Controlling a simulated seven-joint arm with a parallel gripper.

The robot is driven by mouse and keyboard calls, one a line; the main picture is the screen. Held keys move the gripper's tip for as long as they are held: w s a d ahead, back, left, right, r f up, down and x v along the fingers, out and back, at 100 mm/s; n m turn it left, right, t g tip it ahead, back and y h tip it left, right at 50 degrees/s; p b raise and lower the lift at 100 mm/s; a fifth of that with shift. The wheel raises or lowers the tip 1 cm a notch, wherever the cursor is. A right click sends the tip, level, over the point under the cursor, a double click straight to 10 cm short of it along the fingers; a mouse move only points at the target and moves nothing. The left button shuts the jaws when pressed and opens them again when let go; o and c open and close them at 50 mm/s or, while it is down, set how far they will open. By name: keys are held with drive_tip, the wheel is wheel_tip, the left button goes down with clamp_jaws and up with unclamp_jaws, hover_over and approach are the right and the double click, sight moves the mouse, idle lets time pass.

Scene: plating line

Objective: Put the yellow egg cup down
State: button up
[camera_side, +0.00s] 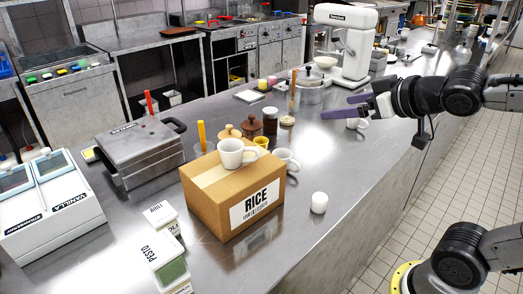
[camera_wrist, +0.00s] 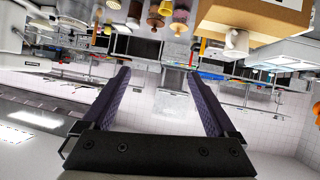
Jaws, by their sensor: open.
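The yellow egg cup (camera_side: 261,142) stands on the steel counter behind the cardboard box, partly hidden by the white mug on that box. A small yellow shape, probably the same cup, shows at the top of the upside-down wrist view (camera_wrist: 165,8). My gripper (camera_side: 345,106) is up above the counter, to the right of the cup and well apart from it. Its two purple fingers are spread with nothing between them, as the wrist view also shows (camera_wrist: 158,74).
The rice box (camera_side: 203,208) carries a white mug (camera_side: 232,154). Another white mug (camera_side: 287,160), a dark jar (camera_side: 270,121) and wooden-lidded pots (camera_side: 250,125) crowd the egg cup. A white cylinder (camera_side: 319,203) stands right of the box. The counter right of the mugs is mostly clear.

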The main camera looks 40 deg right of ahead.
drive_tip(key=w+f+n+t+y, duration=0.2)
drive_tip(key=w+f+n+y, duration=0.15)
drive_tip(key=w, duration=0.95)
drive_tip(key=g, duration=0.2)
approach(256, 141)
drive_tip(key=d+v, duration=0.2)
drive_tip(key=v, duration=0.5)
drive_tip(key=shift+m+y, duration=0.45)
drive_tip(key=x, duration=0.7)
drive_tip(key=shift+w+a+f, duration=0.2)
drive_tip(key=shift+w+a, duration=0.05)
drive_tip(key=shift+a, duration=0.05)
drive_tip(key=shift+a+x, duration=0.2)
drive_tip(key=shift+x, duration=2.4)
drive_tip(key=shift+s, duration=0.2)
clamp_jaws()
